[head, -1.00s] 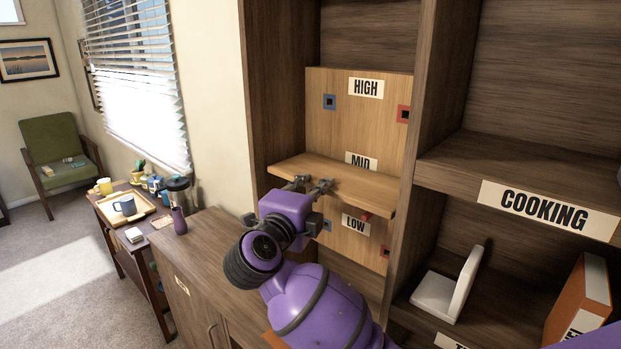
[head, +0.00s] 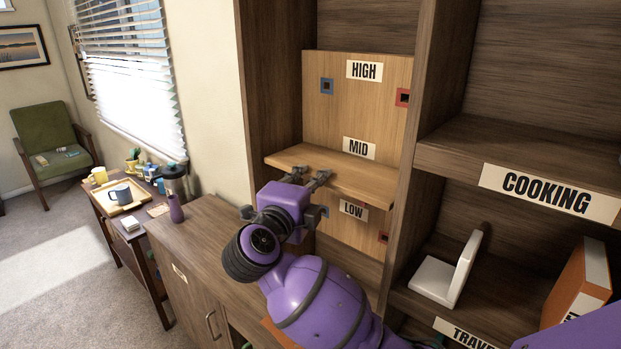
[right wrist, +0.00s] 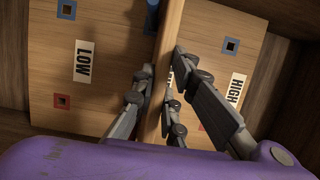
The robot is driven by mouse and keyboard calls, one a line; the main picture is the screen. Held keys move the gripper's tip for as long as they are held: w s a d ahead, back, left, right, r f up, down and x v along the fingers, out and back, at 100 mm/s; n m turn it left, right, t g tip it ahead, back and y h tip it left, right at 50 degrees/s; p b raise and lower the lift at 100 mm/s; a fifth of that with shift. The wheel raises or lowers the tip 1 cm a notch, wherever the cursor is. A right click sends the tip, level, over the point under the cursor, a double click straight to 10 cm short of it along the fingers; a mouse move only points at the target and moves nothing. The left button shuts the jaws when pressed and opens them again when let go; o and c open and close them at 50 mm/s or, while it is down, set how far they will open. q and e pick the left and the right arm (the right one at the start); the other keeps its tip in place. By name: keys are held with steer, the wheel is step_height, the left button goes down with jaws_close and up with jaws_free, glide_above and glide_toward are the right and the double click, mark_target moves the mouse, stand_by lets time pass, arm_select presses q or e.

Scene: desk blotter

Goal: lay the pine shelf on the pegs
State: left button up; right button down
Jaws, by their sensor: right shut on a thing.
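The pine shelf (head: 352,177) is a flat board, roughly level in front of the pine back panel (head: 350,115), just below the MID label (head: 359,147). My right gripper (head: 308,178) is shut on its front edge. In the right wrist view, the shelf (right wrist: 166,60) runs edge-on between the fingers (right wrist: 158,103). A blue peg (right wrist: 152,16) lies close against the shelf's underside there; I cannot tell whether they touch. The red peg is mostly hidden under the shelf in the head view. My left gripper is out of view.
The panel has square blue sockets (head: 327,86) and red sockets (head: 402,97) by the HIGH and LOW labels. A dark upright (head: 413,150) borders the bay on the right.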

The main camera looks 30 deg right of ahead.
steer(key=c, duration=1.7)
jaws_free()
steer(key=shift+f, duration=0.1)
steer(key=v, duration=1.2)
